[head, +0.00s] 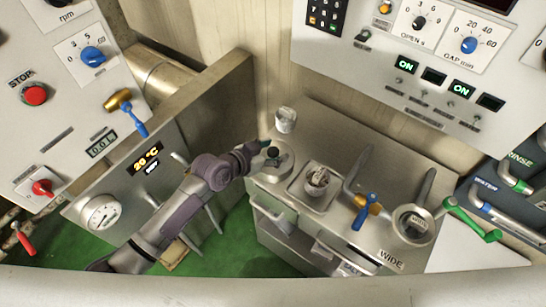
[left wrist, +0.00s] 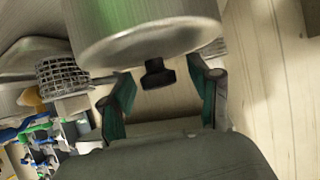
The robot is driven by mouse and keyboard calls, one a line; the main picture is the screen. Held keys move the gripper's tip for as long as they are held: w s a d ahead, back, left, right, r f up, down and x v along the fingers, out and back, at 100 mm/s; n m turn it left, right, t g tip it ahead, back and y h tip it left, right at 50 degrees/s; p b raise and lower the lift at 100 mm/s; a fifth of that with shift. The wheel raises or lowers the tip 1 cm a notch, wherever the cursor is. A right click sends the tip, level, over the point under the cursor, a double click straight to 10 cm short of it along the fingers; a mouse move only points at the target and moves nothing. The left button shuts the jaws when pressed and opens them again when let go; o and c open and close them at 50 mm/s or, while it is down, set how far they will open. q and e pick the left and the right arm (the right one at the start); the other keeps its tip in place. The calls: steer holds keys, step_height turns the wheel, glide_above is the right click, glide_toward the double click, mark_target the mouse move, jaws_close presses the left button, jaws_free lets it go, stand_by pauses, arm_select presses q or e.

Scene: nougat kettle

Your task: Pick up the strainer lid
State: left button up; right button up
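A round metal lid with a dark knob, which I take for the strainer lid (head: 283,166), is at the left end of the metal counter in the head view. In the left wrist view the round metal lid (left wrist: 140,38) fills the top, and its black knob (left wrist: 154,72) points down into the picture. My left gripper (head: 266,148) is at the lid in the head view. In the left wrist view its green-padded fingers (left wrist: 161,97) are apart, one on each side of the knob, with gaps visible. My right gripper is not in view.
A small metal canister (head: 286,117) stands behind the lid. A shallow tray (head: 302,196) with a container in it is to its right. Further right are a blue-handled valve (head: 364,211) and a round metal funnel (head: 413,224). A wire mesh basket (left wrist: 65,75) shows beside the lid in the wrist view.

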arm_select(q)
jaws_close()
steer(key=shift+r, duration=0.1)
